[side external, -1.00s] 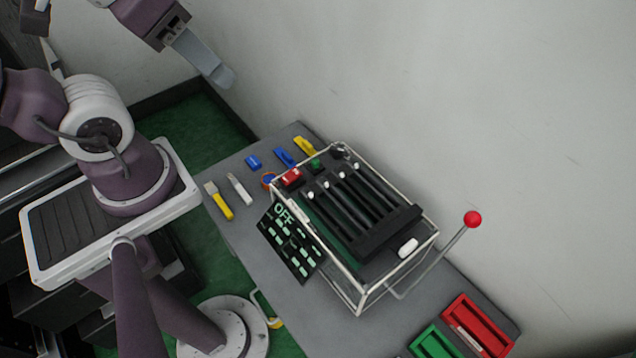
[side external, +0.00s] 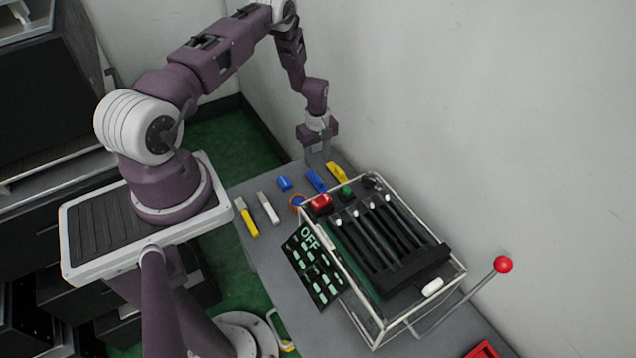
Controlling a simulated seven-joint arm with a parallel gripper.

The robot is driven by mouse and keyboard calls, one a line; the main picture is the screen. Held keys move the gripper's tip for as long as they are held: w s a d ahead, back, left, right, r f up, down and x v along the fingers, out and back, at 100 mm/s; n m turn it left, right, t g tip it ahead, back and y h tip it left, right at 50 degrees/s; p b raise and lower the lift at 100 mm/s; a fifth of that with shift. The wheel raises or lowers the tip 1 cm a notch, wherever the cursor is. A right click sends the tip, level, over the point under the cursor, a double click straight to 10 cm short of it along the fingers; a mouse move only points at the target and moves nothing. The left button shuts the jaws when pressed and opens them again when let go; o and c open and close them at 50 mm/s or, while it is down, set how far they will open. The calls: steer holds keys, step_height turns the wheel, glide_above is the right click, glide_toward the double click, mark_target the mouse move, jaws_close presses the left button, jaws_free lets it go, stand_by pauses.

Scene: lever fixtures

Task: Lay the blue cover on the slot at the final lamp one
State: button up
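I cannot tell which is the blue cover. My gripper (side external: 318,160) points down just above and behind the longer blue piece; its fingers are too small to tell whether they are apart, and I see nothing held. The lever fixture (side external: 385,240) has several dark slots with white-tipped levers. A dark panel (side external: 315,268) reading OFF, with several pale green marks, leans on its left side. I cannot tell which slot belongs to the final lamp.
A yellow piece (side external: 338,173) lies right of the blue ones. The fixture has a wire frame, red button (side external: 321,202) and red-balled lever (side external: 503,264). A wall stands behind.

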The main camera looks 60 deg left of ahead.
mark_target(318, 178)
steer(key=f, duration=0.7)
steer(key=shift+s+d+f, duration=0.15)
steer(key=shift+d+f, duration=0.1)
steer(key=shift+d, duration=0.15)
jaws_close()
